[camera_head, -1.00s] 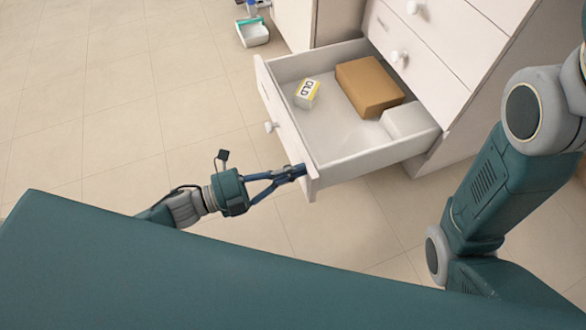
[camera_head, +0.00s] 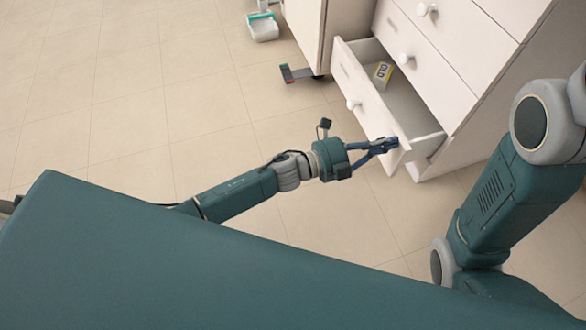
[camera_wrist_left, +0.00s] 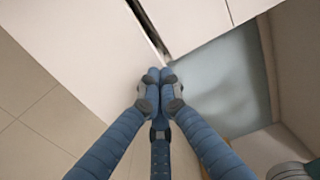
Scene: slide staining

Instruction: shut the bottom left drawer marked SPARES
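The SPARES label cannot be read. My right gripper is out of view.
Upper drawers (camera_head: 433,55) of the cabinet are shut. The tiled floor in front is clear.

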